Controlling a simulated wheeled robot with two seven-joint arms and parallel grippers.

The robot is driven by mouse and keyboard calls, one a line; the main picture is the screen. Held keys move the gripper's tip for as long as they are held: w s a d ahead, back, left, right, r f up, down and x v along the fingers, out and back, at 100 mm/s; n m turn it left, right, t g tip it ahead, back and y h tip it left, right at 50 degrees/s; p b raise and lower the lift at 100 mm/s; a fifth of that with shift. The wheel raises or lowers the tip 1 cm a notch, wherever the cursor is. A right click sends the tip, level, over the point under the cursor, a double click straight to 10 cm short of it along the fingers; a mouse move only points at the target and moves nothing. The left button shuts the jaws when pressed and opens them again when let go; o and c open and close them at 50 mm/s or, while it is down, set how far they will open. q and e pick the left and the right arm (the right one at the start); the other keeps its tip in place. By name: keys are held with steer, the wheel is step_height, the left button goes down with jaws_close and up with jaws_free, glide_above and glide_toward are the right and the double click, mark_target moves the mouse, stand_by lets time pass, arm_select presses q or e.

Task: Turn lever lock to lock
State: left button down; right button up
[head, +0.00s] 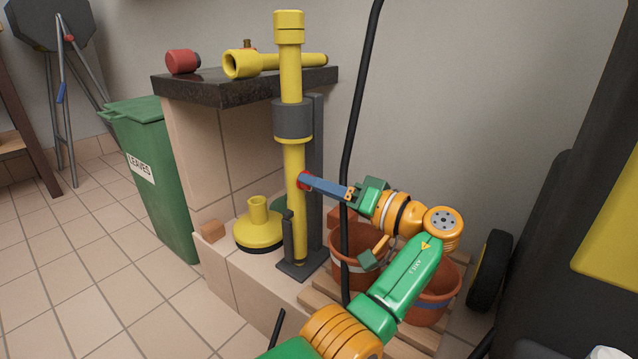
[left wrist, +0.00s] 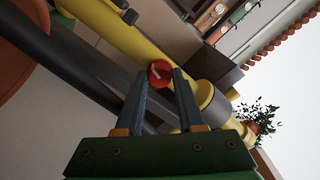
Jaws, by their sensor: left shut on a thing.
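A yellow upright pole (head: 290,95) with a grey collar stands on a dark base. A small red lever knob (head: 302,180) sits on the pole's side, below the collar. In the left wrist view the red lever knob (left wrist: 159,74) is round, with a pale mark on its face. My left gripper (head: 309,183) reaches it from the right. In the left wrist view my left gripper (left wrist: 161,84) has one finger on each side of the knob and is shut on it. The fingers hide part of the lever. My right gripper does not show.
Terracotta pots (head: 355,275) stand below my left arm. A yellow round-based part (head: 258,228) sits left of the pole. A stone counter (head: 215,90) and green bin (head: 160,180) stand further left.

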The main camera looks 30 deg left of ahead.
arm_select(q)
steer(key=shift+n+b, duration=0.6)
steer(key=shift+n, duration=3.9)
steer(key=c, duration=0.5)
jaws_free()
